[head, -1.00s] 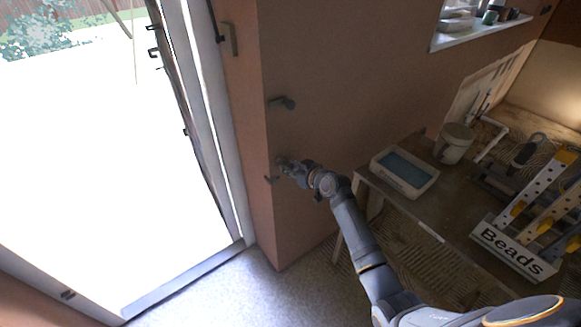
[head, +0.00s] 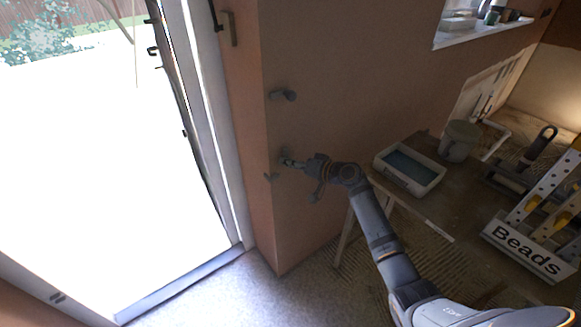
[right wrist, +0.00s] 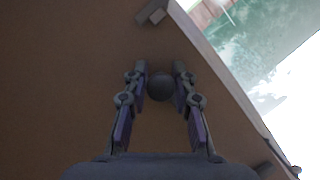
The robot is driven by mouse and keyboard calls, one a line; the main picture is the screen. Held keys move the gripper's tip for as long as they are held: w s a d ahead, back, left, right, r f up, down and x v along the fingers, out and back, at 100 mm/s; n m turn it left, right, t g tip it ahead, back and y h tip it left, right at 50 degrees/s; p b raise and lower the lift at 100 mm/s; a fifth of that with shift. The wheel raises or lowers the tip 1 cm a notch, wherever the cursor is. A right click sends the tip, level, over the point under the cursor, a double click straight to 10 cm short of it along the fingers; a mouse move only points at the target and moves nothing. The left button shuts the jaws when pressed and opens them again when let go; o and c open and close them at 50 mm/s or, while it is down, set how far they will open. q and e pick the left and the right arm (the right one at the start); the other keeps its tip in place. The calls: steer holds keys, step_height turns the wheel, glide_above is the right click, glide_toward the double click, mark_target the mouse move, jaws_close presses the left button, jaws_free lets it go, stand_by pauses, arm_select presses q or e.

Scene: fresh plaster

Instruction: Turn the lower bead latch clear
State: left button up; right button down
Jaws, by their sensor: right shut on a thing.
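The lower bead latch is a dark round piece (right wrist: 160,87) on the brown plaster wall, seen end-on in the right wrist view. My right gripper (right wrist: 160,76) has a finger on each side of it and is shut on it. In the head view my right gripper (head: 287,162) reaches the wall close to its outer corner and hides most of the latch. A small dark hook (head: 271,176) shows just below the fingertips; I cannot tell whether it belongs to the latch. A similar dark latch (head: 284,95) sits higher on the wall. My left gripper is not in view.
A bright door opening (head: 100,170) lies left of the wall corner. To the right a table holds a white tray (head: 437,180), a bucket (head: 460,141) and a rack marked "Beads" (head: 525,250). The floor (head: 240,290) below the corner is clear.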

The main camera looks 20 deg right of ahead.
steer(key=shift+r+m, duration=0.2)
steer(key=shift+m, duration=0.1)
stand_by(0.4)
steer(key=c, duration=1.1)
jaws_free()
steer(key=shift+f, duration=0.1)
steer(key=v, duration=1.2)
steer(key=shift+f, duration=0.1)
